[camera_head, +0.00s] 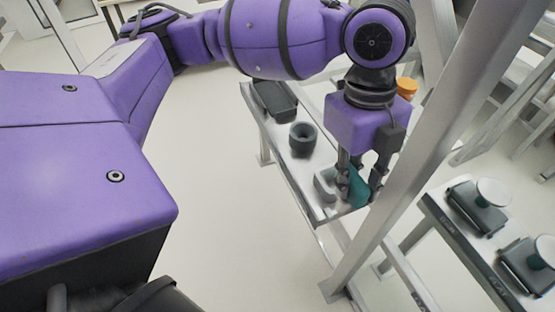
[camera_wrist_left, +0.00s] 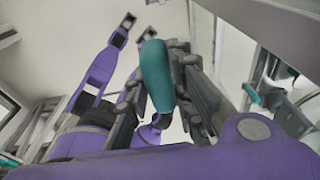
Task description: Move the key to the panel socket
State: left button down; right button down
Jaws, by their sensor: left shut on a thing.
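My left gripper (camera_head: 360,190) points down over the near end of a narrow grey bench. It is shut on a teal key (camera_head: 358,188), whose rounded teal body stands between the fingers in the left wrist view (camera_wrist_left: 156,75). The key's lower end is partly hidden, and I cannot tell whether it touches the bench. A grey curved holder (camera_head: 325,184) is just left of the key. I cannot make out the panel socket for certain.
The bench also bears a dark ring-shaped cup (camera_head: 303,139) and a dark tray (camera_head: 274,100). An orange knob (camera_head: 407,87) is behind the gripper. A slanting metal post (camera_head: 425,150) stands close to its right. Dark devices with pale discs (camera_head: 480,206) sit on a right-hand table.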

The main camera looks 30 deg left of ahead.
pick_arm(q)
jog(key=shift+r, duration=3)
